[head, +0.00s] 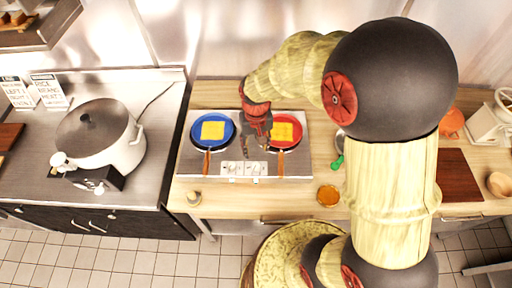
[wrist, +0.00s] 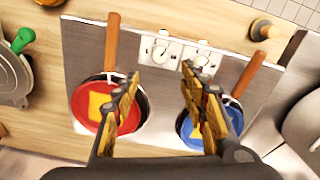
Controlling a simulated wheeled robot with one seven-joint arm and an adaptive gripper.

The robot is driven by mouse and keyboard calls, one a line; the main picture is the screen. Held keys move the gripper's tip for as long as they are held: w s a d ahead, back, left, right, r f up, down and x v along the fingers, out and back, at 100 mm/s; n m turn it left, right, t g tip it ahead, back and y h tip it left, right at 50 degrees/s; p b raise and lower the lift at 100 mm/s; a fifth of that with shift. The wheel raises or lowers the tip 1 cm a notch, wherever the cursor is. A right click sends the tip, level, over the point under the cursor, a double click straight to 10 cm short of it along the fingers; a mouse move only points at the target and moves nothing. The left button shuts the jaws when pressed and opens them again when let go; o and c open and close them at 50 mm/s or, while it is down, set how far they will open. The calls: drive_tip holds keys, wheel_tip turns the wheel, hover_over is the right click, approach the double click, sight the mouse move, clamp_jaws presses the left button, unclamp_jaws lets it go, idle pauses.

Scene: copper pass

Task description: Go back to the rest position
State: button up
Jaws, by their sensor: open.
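My gripper (head: 256,140) is open and empty above the stove between two pans. In the wrist view its two fingers (wrist: 163,88) stand apart with the steel stove top (wrist: 158,112) visible between them. The blue pan (head: 227,131) holds a yellow square piece and sits on the left of the stove. The red pan (head: 294,139) holds another yellow square piece on the right. In the wrist view the red pan (wrist: 133,118) is on the left and the blue pan (wrist: 183,128) on the right, each partly hidden by a finger.
A large pot (head: 104,135) with a grey lid stands on the left steel counter. A dark red board (head: 458,174) is further right. My arm hides part of the counter.

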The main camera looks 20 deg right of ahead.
idle(0.3)
drive_tip(key=s+r+t+b, duration=0.2)
drive_tip(key=s+r+b, duration=0.2)
drive_tip(key=s+b, duration=0.3)
drive_tip(key=s+d+r+n+t+b, duration=0.1)
drive_tip(key=s+r+t+b, duration=0.2)
drive_tip(key=s+b, duration=0.5)
drive_tip(key=shift+r+t, duration=0.3)
drive_tip(key=shift+r, duration=0.45)
